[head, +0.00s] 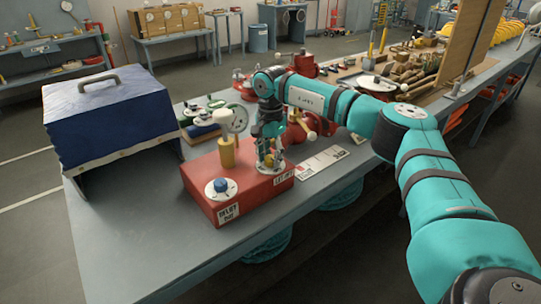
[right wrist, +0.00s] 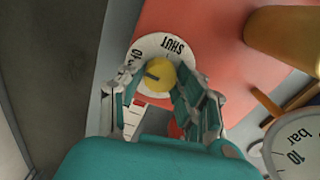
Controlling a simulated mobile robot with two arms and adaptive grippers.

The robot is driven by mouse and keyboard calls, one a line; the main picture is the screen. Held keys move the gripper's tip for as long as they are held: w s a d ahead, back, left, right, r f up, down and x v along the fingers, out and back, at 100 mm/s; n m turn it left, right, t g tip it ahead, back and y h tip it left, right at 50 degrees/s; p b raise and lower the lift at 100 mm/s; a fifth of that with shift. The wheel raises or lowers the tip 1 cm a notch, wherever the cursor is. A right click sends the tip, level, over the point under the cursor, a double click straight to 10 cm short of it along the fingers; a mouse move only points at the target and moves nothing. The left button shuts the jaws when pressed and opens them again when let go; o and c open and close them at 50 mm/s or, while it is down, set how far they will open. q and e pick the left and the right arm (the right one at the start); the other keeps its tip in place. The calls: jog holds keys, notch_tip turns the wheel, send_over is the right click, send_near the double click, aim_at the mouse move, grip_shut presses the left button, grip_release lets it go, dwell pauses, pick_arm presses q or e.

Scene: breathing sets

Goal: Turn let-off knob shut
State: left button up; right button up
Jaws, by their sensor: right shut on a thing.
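The red box (head: 240,205) stands on the grey bench, with a LET-OFF label on its right front edge. The let-off knob (right wrist: 158,74) is yellow with a dark mark and sits on a white dial (right wrist: 152,43). The dial reads SHUT at upper right in the right wrist view; other lettering at the left is partly hidden by a finger. The knob's dark mark points left, away from SHUT. My right gripper (head: 268,160) reaches down over the box's right end. Its fingers (right wrist: 160,88) are shut around the knob. My left gripper is out of view.
A blue knob (head: 221,186) on a white dial and a gauge (head: 234,119) on a brass post stand beside my right gripper. A dark blue cover (head: 108,115) is at the left. A white printed strip (head: 325,160) lies right of the box.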

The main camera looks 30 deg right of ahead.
aim_at(270, 158)
jog(key=m, duration=0.4)
jog(key=m+p, duration=0.1)
jog(key=m, duration=0.3)
jog(key=shift+m, duration=0.4)
jog(key=m, duration=0.4)
jog(key=shift+m, duration=0.3)
jog(key=shift+r+m+p, duration=0.1)
jog(key=shift+m+p, duration=0.2)
jog(key=shift+m, duration=1.5)
jog(key=o, duration=1.1)
jog(key=shift+o, duration=0.2)
notch_tip(270, 158, up, 12)
